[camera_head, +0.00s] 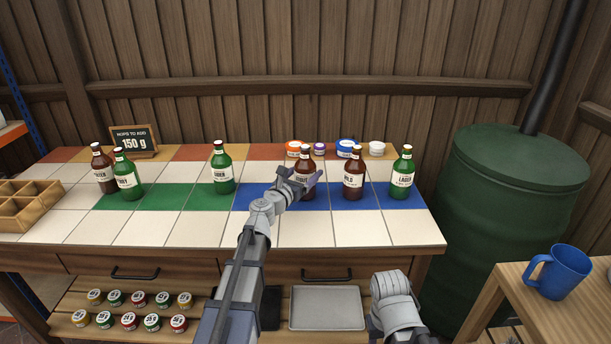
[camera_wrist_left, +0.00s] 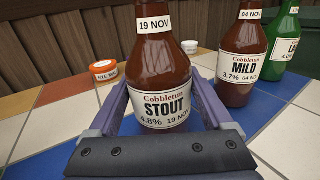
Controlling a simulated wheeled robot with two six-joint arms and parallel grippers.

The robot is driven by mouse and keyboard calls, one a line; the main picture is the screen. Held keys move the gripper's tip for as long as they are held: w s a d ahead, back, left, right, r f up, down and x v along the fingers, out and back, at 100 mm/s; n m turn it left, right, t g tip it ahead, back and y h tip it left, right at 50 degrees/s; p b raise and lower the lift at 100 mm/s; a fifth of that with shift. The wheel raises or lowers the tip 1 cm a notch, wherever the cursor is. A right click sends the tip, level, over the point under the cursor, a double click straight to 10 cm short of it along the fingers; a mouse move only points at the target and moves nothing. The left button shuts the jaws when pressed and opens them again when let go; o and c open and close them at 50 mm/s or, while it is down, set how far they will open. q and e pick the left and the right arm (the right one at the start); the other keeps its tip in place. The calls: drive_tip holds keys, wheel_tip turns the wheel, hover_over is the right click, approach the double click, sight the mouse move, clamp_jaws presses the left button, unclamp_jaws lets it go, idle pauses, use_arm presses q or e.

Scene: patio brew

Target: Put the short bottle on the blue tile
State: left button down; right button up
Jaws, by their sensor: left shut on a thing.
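My left gripper (camera_head: 297,184) is shut on a brown bottle labelled Stout (camera_head: 304,164), with a finger on each side of its lower body. In the left wrist view the Stout bottle (camera_wrist_left: 163,75) stands upright between the fingers (camera_wrist_left: 163,112). Blue tiles (camera_head: 252,198) run along the right part of the counter, and blue tile (camera_wrist_left: 60,160) shows below the bottle. Whether its base touches the tile is hidden. A brown Mild bottle (camera_head: 354,178) and a green Lager bottle (camera_head: 402,178) stand to its right. My right gripper is not in view.
A green bottle (camera_head: 222,170) stands left of my gripper. Another green bottle (camera_head: 127,178) and a brown one (camera_head: 101,170) stand farther left near a wooden crate (camera_head: 38,212). Small tubs, including an orange one (camera_head: 294,148), sit behind. The front white tiles (camera_head: 375,229) are clear.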

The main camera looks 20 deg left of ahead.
use_arm(q)
drive_tip(key=shift+f, duration=0.1)
unclamp_jaws()
drive_tip(key=v, duration=1.2)
